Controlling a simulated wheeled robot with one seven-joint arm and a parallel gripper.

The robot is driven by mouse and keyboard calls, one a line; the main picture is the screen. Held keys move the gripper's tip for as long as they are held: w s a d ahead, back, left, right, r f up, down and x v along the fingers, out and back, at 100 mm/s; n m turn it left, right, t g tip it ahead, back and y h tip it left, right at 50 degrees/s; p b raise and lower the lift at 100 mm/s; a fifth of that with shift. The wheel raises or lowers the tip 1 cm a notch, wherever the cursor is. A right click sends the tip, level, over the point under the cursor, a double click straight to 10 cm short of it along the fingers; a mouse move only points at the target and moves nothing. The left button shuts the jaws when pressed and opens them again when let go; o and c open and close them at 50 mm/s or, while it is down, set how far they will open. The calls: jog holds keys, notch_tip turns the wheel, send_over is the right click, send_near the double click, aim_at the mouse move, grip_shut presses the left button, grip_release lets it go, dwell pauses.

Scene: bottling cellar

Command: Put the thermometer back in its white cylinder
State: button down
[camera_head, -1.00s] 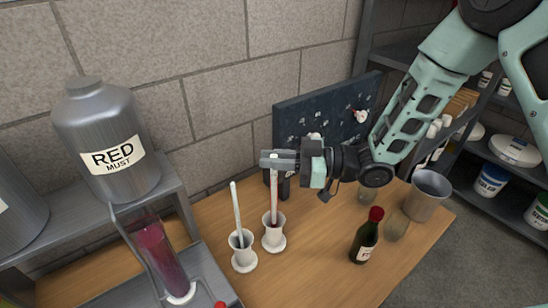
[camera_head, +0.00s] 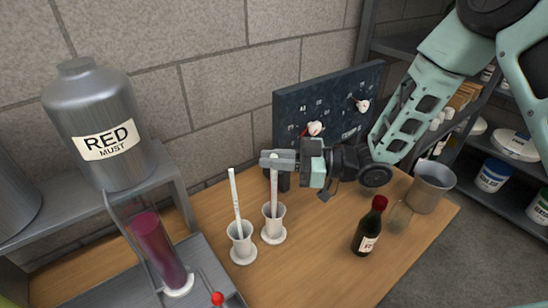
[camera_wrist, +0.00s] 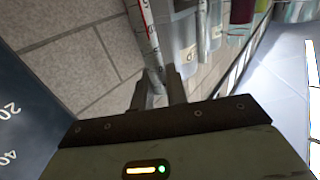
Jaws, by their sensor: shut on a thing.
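My gripper (camera_head: 272,160) is shut on the upper end of the thermometer (camera_head: 274,194), a thin pale rod standing nearly upright. In the wrist view, the thermometer (camera_wrist: 149,45) shows dark marks and a red line between my fingers (camera_wrist: 158,88). Its lower part goes down into the mouth of the right white cylinder (camera_head: 274,226), where its tip is hidden. The cylinder stands on a round foot on the wooden table. A second white cylinder (camera_head: 242,246) stands just left of it and holds another pale rod (camera_head: 236,205), leaning slightly left.
A dark board (camera_head: 345,105) stands behind my gripper. A dark bottle with a red top (camera_head: 369,228), a clear glass (camera_head: 399,217) and a grey cup (camera_head: 430,188) are at the right. A metal stand (camera_head: 170,170) with a RED MUST can (camera_head: 100,130) is at the left. The table front (camera_head: 310,260) is clear.

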jog(key=c, duration=1.3)
grip_release()
jog(key=d, duration=0.2)
jog(key=d+b, duration=0.1)
jog(key=d, duration=0.2)
jog(key=s+d+b, duration=0.1)
jog(key=d, duration=0.1)
jog(key=shift+d, duration=0.2)
jog(key=shift+s, duration=0.1)
